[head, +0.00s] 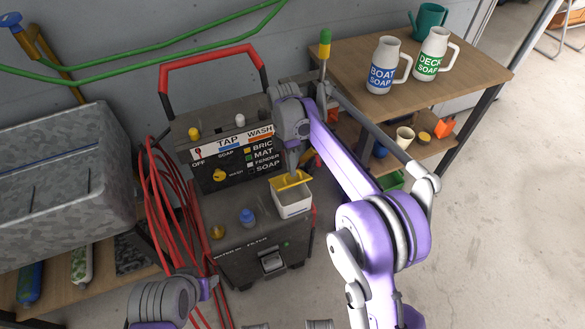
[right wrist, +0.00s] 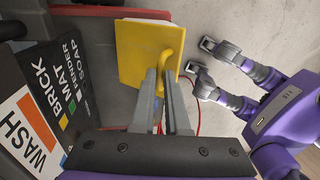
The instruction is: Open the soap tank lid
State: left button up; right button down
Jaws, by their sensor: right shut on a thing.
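The soap tank (head: 293,211) is a small white box on the right side of the dark wash machine.
The machine's panel (head: 232,143) rises behind the tank, with a red handle frame (head: 210,55). A blue knob (head: 248,217) is left of the tank. Red hose (head: 165,215) hangs at left. A wooden table (head: 440,60) holds soap jugs.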

jog(key=shift+w+a+f, duration=0.1)
jog(key=shift+w+f, duration=0.1)
jog(key=c, duration=0.9)
grip_release()
jog(key=shift+w+f, duration=0.1)
jog(key=shift+w, duration=0.1)
jog(key=shift+s, duration=0.1)
jog(key=shift+r, duration=0.2)
jog(key=r, duration=0.3)
jog(key=w+r+p, duration=0.1)
jog(key=r, duration=0.3)
jog(key=r+p, duration=0.1)
jog(key=r, duration=0.2)
jog(key=shift+w+a+r, duration=0.2)
jog(key=shift+w+a, duration=0.15)
jog(key=shift+w, duration=0.05)
